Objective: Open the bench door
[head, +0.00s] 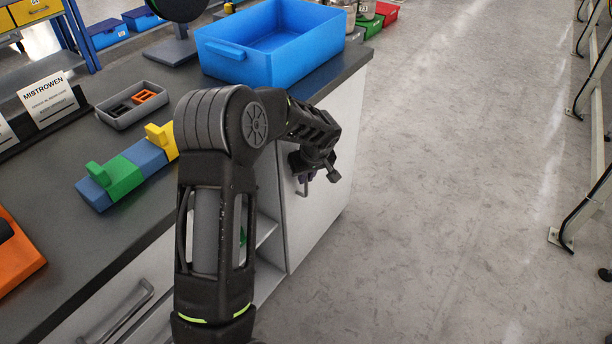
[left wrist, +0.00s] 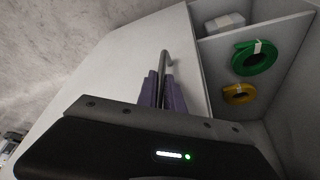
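The white bench door (head: 325,165) is the front panel near the bench's right end. It also fills the middle of the left wrist view (left wrist: 120,65). Its bar handle (head: 303,186) stands on the panel near the left edge, and shows as a grey bar in the left wrist view (left wrist: 165,62). My left gripper (head: 306,177) is at the handle. Its two purple fingers (left wrist: 162,92) lie close on either side of the bar, shut on it. The door's edge borders an open shelf space; I cannot tell whether the door stands slightly ajar. My right gripper is out of view.
Shelves beside the door hold a green roll (left wrist: 254,58), a yellow roll (left wrist: 239,94) and a pale box (left wrist: 224,22). A blue bin (head: 268,45), grey tray (head: 118,120) and coloured blocks (head: 125,175) are on the bench top. The floor (head: 440,200) to the right is clear.

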